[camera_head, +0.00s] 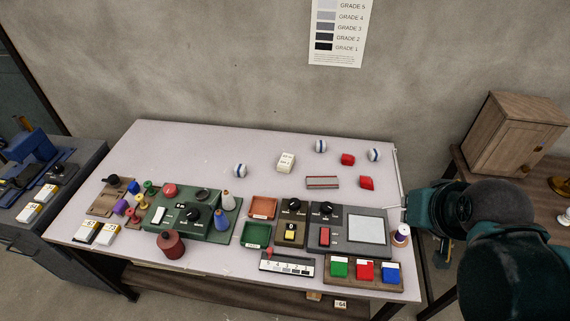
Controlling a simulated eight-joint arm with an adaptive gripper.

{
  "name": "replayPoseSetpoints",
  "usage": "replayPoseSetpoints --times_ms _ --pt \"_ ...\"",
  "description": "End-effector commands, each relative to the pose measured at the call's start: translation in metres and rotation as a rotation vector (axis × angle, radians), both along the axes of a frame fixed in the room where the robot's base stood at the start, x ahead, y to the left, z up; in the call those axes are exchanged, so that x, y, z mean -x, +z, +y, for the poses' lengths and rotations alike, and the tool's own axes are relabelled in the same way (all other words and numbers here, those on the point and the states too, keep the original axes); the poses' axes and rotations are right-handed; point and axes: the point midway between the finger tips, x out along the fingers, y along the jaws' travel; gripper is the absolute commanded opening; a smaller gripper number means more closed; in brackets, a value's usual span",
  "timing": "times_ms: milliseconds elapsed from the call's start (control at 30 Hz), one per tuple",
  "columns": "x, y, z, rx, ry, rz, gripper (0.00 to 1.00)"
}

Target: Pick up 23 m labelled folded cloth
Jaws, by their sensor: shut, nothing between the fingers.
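A small white folded block with dark lettering (286,162) lies on the back middle of the pale table; it may be the labelled cloth, but I cannot read "23 m" on it. Two white blocks with yellow marks, one (87,232) beside the other (107,234), lie at the table's front left; their lettering is too small to read. My gripper (405,207) is at the table's right edge, at the end of my dark teal arm. It is shut and empty, well to the right of all these blocks. Its fingertips are hard to make out.
A wooden cabinet (515,135) stands right.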

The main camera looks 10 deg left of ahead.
Motion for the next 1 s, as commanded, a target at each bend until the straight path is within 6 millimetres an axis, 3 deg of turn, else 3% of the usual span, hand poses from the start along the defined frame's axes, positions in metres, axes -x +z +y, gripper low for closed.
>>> replayPoseSetpoints --times_ms 67,567,1000 --pt "0.0 0.0 0.0 0.0 0.0 0.0 0.11" --pt "0.0 0.0 0.0 0.0 0.0 0.0 0.75" --pt "-0.0025 0.0004 0.0016 -0.011 -0.007 0.003 0.75"
